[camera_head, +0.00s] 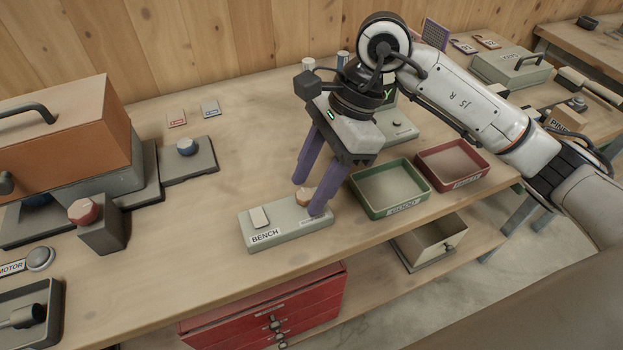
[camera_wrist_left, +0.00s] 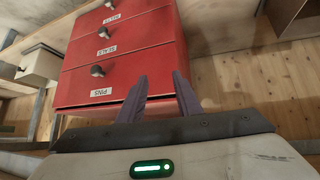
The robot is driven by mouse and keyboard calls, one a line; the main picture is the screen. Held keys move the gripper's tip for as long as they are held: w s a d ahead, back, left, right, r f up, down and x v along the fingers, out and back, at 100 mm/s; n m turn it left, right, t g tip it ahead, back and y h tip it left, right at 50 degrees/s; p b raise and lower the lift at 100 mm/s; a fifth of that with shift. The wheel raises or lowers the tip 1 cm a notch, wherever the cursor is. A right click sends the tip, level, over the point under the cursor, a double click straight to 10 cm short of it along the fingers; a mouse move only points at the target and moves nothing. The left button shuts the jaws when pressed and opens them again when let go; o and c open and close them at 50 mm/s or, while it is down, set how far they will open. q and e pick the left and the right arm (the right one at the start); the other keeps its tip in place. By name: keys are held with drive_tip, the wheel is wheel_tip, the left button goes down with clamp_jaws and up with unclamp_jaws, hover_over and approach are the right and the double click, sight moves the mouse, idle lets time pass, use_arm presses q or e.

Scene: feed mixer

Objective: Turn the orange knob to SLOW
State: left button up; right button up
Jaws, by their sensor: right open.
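A grey-green box labelled BENCH (camera_head: 287,231) lies near the front edge of the wooden table. It carries a pale switch (camera_head: 259,217) at its left and a faceted orange-tan knob (camera_head: 304,197) at its right. My right gripper (camera_head: 309,196) points down over the box, open, with its purple fingers on either side of the knob. Whether they touch it I cannot tell. The near finger partly covers the knob and the label beside it; no SLOW mark is readable. My left gripper (camera_wrist_left: 161,98) shows only in the left wrist view, fingers apart and empty, before red drawers.
A green tray (camera_head: 362,207) and a red tray (camera_head: 420,165) stand right of the box. A red knob on a dark block (camera_head: 101,232) and an orange-lidded machine (camera_head: 65,128) stand at left. The red drawer unit (camera_wrist_left: 120,50) is below the table.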

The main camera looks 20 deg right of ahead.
drive_tip(key=c, duration=1)
drive_tip(key=shift+c, duration=0.2)
